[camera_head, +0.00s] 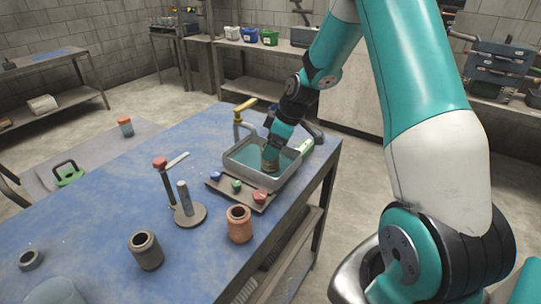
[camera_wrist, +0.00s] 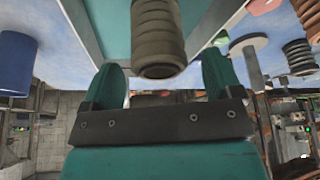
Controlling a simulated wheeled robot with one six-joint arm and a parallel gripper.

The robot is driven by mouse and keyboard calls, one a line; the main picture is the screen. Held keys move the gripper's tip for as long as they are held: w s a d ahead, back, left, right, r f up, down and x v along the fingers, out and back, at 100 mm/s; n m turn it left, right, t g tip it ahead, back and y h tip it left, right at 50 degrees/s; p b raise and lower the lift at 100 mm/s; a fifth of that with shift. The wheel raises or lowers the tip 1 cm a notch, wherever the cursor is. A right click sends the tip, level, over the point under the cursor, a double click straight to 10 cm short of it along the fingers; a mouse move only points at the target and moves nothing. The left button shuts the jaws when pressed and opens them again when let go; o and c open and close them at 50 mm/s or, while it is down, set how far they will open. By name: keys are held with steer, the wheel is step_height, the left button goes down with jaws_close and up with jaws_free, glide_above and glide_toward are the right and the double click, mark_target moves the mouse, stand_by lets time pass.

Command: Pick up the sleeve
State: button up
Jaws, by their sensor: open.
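A brownish ribbed sleeve (camera_head: 269,166) stands in the grey basin (camera_head: 232,171) with teal water on the blue table. In the wrist view the dark ribbed sleeve (camera_wrist: 158,40) shows at the top middle, between and just beyond the two teal fingers. My gripper (camera_head: 272,150) reaches down into the basin over the sleeve; it also shows in the wrist view (camera_wrist: 164,75). Its fingers are apart, with gaps on both sides of the sleeve. Whether either finger touches it lower down cannot be told. In the head view the gripper hides the sleeve's upper part.
A yellow tap (camera_head: 243,106) rises behind the basin. A panel with coloured knobs (camera_head: 237,187) lies in front of it. A copper ribbed tube (camera_head: 239,224), a dark tube (camera_head: 146,251) and a post on a round base (camera_head: 188,214) stand nearby.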

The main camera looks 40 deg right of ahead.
steer(key=shift+p+x, duration=0.65)
steer(key=shift+x, duration=1.3)
steer(key=shift+w, duration=0.1)
steer(key=c, duration=1.1)
steer(key=shift+o, duration=0.2)
